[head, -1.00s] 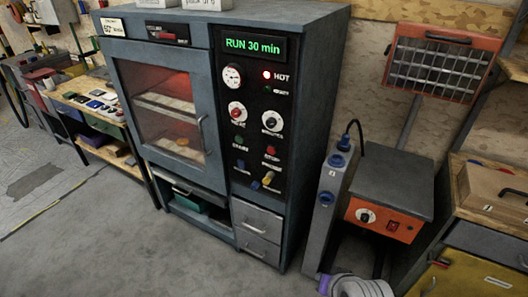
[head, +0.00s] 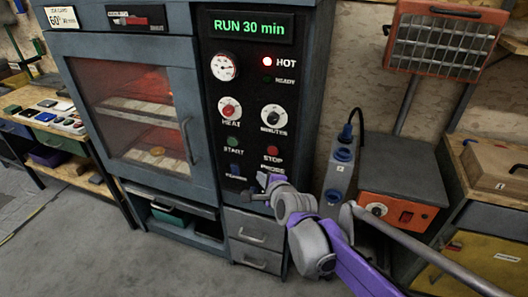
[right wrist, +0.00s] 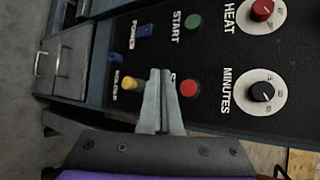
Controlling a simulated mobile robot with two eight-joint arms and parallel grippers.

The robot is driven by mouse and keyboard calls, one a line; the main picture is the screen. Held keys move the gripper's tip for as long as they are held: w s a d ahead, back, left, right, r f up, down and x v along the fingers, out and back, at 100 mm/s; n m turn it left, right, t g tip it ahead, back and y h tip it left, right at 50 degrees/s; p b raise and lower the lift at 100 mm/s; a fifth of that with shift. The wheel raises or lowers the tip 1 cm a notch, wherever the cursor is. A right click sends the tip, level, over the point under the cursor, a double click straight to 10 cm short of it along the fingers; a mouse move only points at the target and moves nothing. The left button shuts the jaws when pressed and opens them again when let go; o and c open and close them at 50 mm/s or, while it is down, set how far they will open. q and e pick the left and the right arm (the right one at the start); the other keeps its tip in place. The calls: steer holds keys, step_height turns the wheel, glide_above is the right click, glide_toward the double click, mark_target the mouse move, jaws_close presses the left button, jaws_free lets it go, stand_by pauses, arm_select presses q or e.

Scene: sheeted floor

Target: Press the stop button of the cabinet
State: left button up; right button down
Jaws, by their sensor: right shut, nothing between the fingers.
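The cabinet (head: 100,60) stands upright with a black control panel on its right side. Its red stop button (head: 272,151), labelled STOP, sits low on the panel, right of the green start button (head: 233,142). My right gripper (head: 253,191) is shut and empty, below and a little left of the stop button. In the right wrist view the shut fingertips (right wrist: 158,74) show just left of the red stop button (right wrist: 188,88) and hide most of its label. I cannot tell whether they touch the panel. My left gripper is not in view.
Heat (head: 230,108) and minutes (head: 273,117) knobs sit above the buttons. A blue power switch (head: 234,171) and a yellow knob (right wrist: 129,84) are low on the panel. A grey post (head: 338,172) and an orange-fronted unit (head: 398,211) stand to the right.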

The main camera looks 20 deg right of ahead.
steer(key=shift+s+d, duration=0.1)
stand_by(0.3)
steer(key=p, duration=0.2)
glide_toward(269, 153)
steer(key=shift+a+f+x, duration=0.15)
steer(key=shift+a+x, duration=0.05)
steer(key=shift+x, duration=1.05)
steer(key=shift+a+f+x, duration=0.15)
steer(key=shift+a+x, duration=0.1)
steer(key=shift+x, duration=1.05)
steer(key=shift+s, duration=0.15)
steer(key=shift+w+d, duration=0.25)
steer(key=shift+w, duration=0.05)
steer(key=shift+w+d, duration=0.2)
steer(key=shift+w, duration=0.1)
stand_by(0.3)
stand_by(0.4)
steer(key=shift+s+a, duration=0.45)
steer(key=shift+s, duration=0.2)
